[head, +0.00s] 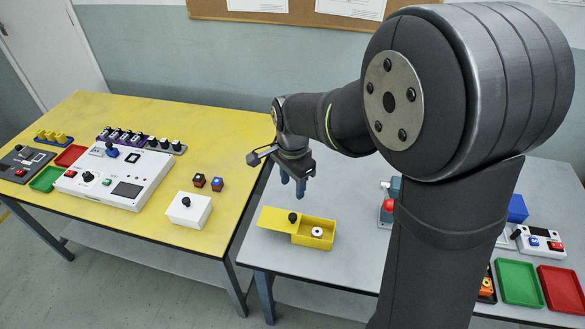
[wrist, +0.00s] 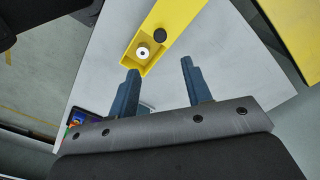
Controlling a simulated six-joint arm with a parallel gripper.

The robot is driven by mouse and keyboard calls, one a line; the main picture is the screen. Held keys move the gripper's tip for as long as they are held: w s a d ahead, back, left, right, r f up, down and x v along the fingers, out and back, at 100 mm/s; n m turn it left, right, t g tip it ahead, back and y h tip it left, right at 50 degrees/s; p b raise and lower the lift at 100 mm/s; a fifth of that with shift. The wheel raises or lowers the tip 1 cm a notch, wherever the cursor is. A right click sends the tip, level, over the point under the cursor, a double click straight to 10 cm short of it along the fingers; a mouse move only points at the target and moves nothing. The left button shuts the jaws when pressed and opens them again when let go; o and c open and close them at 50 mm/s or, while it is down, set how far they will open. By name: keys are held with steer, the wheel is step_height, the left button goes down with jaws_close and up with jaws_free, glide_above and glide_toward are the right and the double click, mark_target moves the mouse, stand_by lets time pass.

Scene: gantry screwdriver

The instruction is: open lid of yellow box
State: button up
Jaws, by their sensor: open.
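The yellow box (head: 327,243) stands on the grey table. Its yellow lid (head: 272,217) with a black knob (head: 293,217) is slid to the left and sticks out past the box. The right part of the box is uncovered, and a white ring-shaped piece (head: 317,232) shows inside. In the wrist view the box (wrist: 128,58), lid (wrist: 178,14), knob (wrist: 159,35) and white piece (wrist: 143,52) also show. My gripper (head: 292,186) is open and empty, above and behind the box, with its fingers apart (wrist: 160,67) and clear of the knob.
A red-topped button unit (head: 387,212) stands right of the box, partly behind my arm. A green tray (head: 519,283) and a red tray (head: 562,289) lie at the right. A yellow table (head: 230,130) with a white box (head: 188,210) and control panels is at the left. Grey table around the yellow box is clear.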

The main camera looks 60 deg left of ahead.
step_height(320, 180, up, 5)
glide_above(293, 216)
steer(key=shift+f, duration=0.15)
stand_by(0.6)
step_height(293, 216, down, 17)
steer(key=shift+f, duration=0.1)
steer(key=shift+w, duration=0.1)
stand_by(0.3)
stand_by(0.4)
steer(key=shift+a+r, duration=0.1)
steer(key=shift+r, duration=0.25)
step_height(293, 216, up, 17)
steer(key=shift+f, duration=0.25)
